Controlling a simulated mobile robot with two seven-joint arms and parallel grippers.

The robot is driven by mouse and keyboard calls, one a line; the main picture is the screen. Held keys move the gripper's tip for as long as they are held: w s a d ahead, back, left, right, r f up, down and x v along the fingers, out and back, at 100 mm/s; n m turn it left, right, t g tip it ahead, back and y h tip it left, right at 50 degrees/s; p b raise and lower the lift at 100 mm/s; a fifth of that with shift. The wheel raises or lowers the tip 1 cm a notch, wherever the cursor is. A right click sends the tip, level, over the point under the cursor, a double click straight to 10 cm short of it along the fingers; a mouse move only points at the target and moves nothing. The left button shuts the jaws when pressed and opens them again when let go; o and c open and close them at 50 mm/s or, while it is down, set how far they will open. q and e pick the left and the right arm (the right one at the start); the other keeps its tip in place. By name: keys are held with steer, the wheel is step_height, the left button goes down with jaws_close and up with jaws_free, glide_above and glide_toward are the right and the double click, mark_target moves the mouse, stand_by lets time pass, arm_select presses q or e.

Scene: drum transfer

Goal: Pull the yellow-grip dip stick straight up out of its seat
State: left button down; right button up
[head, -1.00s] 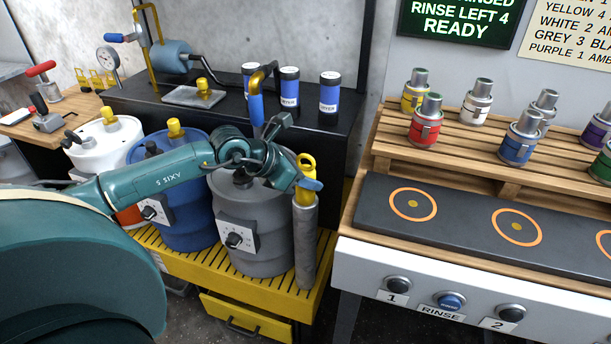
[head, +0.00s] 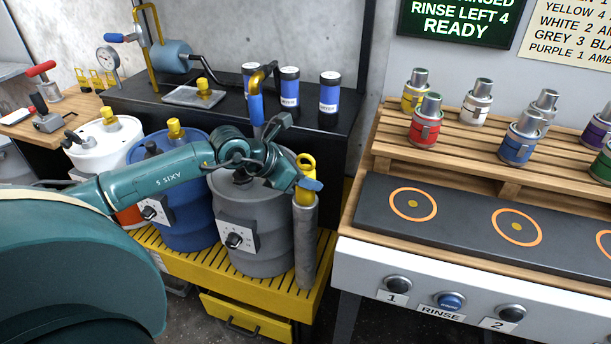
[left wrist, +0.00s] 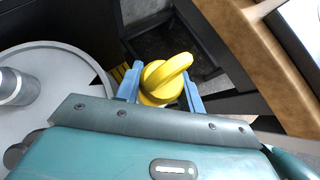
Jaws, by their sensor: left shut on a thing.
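The dip stick's yellow grip (head: 306,162) with its ring top stands at the upper end of a grey upright tube (head: 305,240), its seat, at the right side of the grey drum. My left gripper (head: 308,184) is shut on the yellow grip, just above the tube's mouth. In the left wrist view the yellow grip (left wrist: 164,82) sits between the two blue fingers. The stick below the grip is hidden inside the tube. My right gripper is not in view.
The grey drum (head: 262,245) and blue drum (head: 185,225) stand on a yellow slatted platform (head: 318,275), close under my left arm. The white bench with orange-ringed pads (head: 450,212) is to the right. A black counter (head: 225,105) is behind.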

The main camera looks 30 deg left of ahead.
arm_select(q)
steer(key=shift+r+p, duration=0.45)
steer(key=shift+r, duration=0.15)
step_height(320, 180, up, 9)
steer(key=p, duration=0.5)
steer(key=shift+p, duration=0.3)
step_height(320, 180, up, 28)
steer(key=p, duration=1.4)
steer(key=shift+p, duration=0.3)
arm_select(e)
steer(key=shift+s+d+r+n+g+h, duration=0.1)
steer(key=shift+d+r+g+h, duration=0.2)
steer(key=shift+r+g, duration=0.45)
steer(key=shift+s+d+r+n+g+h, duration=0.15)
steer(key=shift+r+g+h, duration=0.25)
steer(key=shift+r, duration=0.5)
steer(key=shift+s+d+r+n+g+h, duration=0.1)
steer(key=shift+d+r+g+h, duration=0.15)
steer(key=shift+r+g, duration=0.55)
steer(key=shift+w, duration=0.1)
